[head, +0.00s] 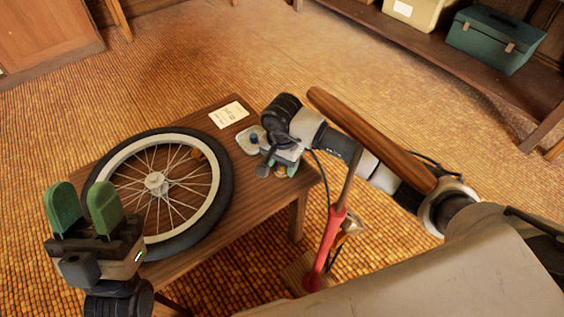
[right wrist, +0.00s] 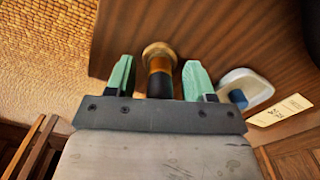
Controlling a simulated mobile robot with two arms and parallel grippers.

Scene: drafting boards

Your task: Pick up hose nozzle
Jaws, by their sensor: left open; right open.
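The hose nozzle (right wrist: 159,72), with a brass end and a black body, lies on the wooden table between the two green fingers of my right gripper (right wrist: 161,80) in the right wrist view. The fingers are open, with a gap on each side of it. In the head view my right gripper (head: 277,170) is low over the table's right end and hides most of the nozzle (head: 281,172); only a bit of brass shows. My left gripper (head: 83,210) is open and empty at the lower left, in front of the wheel.
A spoked wheel (head: 217,207) covers the table's left part. A small dish (head: 246,141) with a blue item and a white card (head: 228,114) are close to the nozzle. A red pump (head: 328,240) with a wooden handle (head: 370,138) stands beside the table, near my right arm.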

